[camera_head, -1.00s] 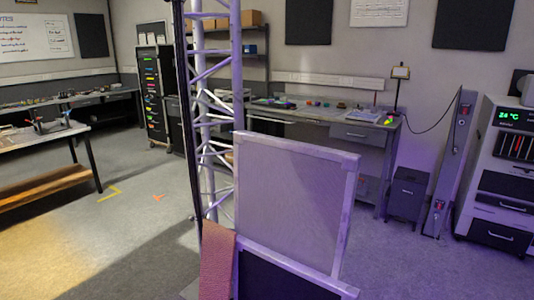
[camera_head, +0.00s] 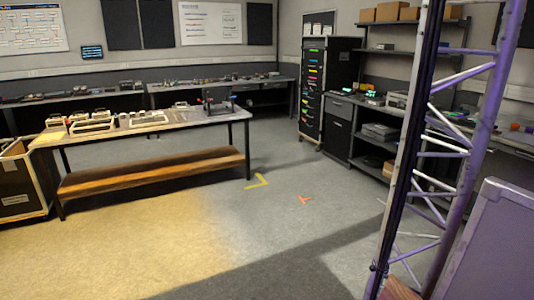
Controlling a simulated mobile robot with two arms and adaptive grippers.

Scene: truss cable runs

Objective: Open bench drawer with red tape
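Neither of my grippers is in view. Along the far wall runs a long grey bench (camera_head: 222,85) with what look like drawer fronts (camera_head: 273,86) near its right end. A dark cabinet (camera_head: 337,132) under the right-hand bench has a drawer front (camera_head: 340,107) at its top. These fronts look shut. I cannot make out red tape on any of them. The part of the right-hand bench (camera_head: 515,140) behind the truss is mostly hidden.
A lattice truss (camera_head: 448,152) and a purple-lit panel (camera_head: 495,240) block the right. A work table (camera_head: 185,118) with a wooden lower shelf (camera_head: 150,174) stands left. A tall case (camera_head: 313,88) stands behind. Open floor (camera_head: 250,225) lies centre, with yellow (camera_head: 258,181) and orange marks (camera_head: 305,200).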

